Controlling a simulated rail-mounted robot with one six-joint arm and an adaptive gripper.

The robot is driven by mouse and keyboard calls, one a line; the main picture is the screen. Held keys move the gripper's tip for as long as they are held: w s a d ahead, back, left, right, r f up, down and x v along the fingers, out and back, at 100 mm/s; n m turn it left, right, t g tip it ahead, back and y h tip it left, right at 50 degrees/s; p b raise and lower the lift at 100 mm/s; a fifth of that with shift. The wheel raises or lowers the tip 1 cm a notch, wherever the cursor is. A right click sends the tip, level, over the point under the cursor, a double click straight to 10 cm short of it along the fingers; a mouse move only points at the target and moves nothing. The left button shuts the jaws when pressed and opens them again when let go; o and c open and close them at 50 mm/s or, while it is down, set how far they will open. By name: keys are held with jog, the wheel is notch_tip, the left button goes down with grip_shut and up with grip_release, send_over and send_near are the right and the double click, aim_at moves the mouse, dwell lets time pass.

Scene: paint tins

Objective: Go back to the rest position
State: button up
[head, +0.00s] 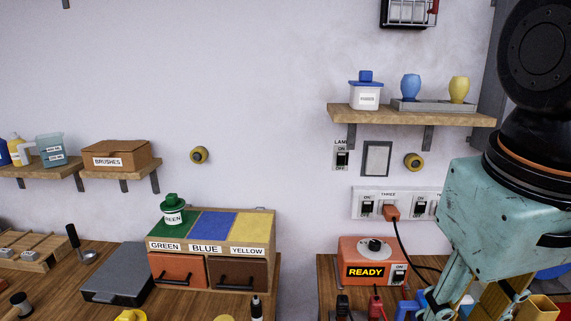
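My gripper (480,296) hangs at the lower right in the head view, below its teal body. Its fingers run down to the bottom edge of the picture, where the tips are cut off or hidden, so I cannot tell whether it is open or shut, or whether it holds anything. It is to the right of the orange READY box (365,262). A small white tin with a green lid (173,212) stands upright on the green section of the sorting box (264,236), whose sections are labelled GREEN, BLUE and YELLOW.
The right shelf (350,115) bears a white jar with a blue lid (366,94), a blue pot (411,87) and a yellow pot (459,89). A power strip (355,204) with an orange plug is near my arm. A grey case (117,287) lies on the left bench.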

jog(key=s+t, duration=0.1)
jog(key=s+a+m, duration=0.1)
jog(key=s, duration=0.1)
jog(key=shift+a+r+t+y, duration=0.1)
jog(key=shift+a+t+y, duration=0.05)
jog(key=shift+t+y, duration=0.25)
jog(key=shift+a, duration=0.1)
